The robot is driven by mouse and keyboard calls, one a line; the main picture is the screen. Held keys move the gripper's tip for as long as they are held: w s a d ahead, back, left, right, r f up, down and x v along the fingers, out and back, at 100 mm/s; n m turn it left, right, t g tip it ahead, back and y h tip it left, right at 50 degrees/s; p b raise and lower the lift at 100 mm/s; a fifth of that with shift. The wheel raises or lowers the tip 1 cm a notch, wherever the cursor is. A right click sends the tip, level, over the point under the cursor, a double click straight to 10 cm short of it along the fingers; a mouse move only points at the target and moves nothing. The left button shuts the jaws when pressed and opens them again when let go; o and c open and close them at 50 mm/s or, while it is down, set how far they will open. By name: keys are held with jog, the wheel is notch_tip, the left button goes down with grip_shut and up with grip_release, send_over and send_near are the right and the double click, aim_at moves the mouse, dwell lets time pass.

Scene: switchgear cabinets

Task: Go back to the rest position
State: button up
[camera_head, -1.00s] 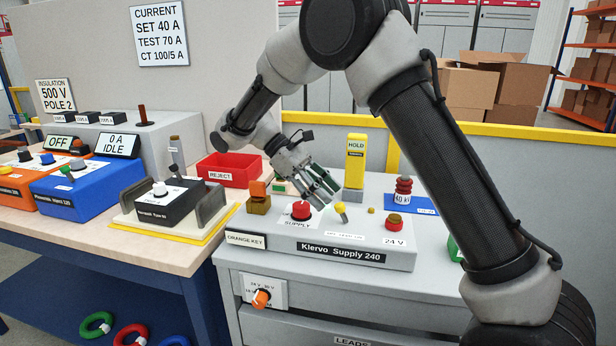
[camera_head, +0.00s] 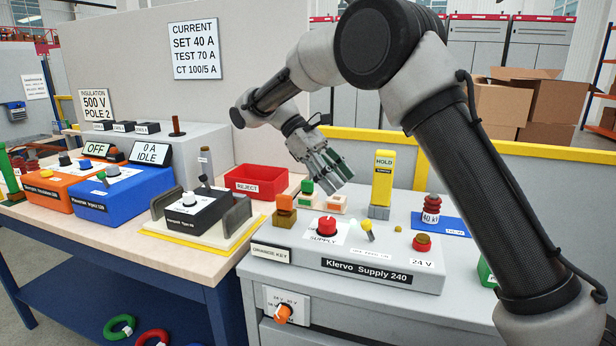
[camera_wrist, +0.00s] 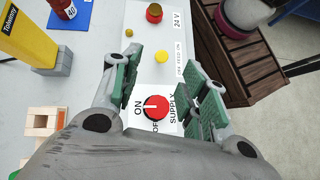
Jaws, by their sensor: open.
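My gripper (camera_head: 338,176) is open and empty in the head view, raised above the back edge of the grey supply box labelled Klervo Supply 240 (camera_head: 375,263). In the wrist view my gripper (camera_wrist: 158,90) has its two green-padded fingers apart. The red supply knob (camera_wrist: 156,107) shows between and below them, with its white mark pointing to ON. The knob also shows in the head view (camera_head: 327,225), clear of the fingers. My arm is bent, with its forearm reaching left over the bench.
A yellow HOLD block (camera_head: 383,176) stands behind the supply box, near a red-ribbed post (camera_head: 432,208). A red REJECT bin (camera_head: 256,182) and orange blocks (camera_head: 285,203) are left of it. Black (camera_head: 190,212) and blue (camera_head: 122,194) testers stand on the left bench. Cardboard boxes are behind.

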jog(key=s+d+r+m+t+y, duration=0.25)
jog(key=s+d, duration=0.25)
jog(key=d, duration=0.3)
jog(key=s+d+r+m+t+y, duration=0.1)
jog(key=s+d+r+m+y, duration=0.15)
jog(key=s+d+r, duration=0.4)
jog(key=s+d+f+m+t+y, duration=0.1)
jog(key=s+d+f+m+t, duration=0.2)
jog(key=s+d, duration=0.2)
jog(key=s+d+f+m+t+y, duration=0.1)
jog(key=s+d+f+m+t, duration=0.2)
jog(key=s+d, duration=0.3)
jog(key=s+f, duration=0.1)
jog(key=s, duration=0.2)
jog(key=shift+s+f+y, duration=0.2)
jog(key=shift+y, duration=0.2)
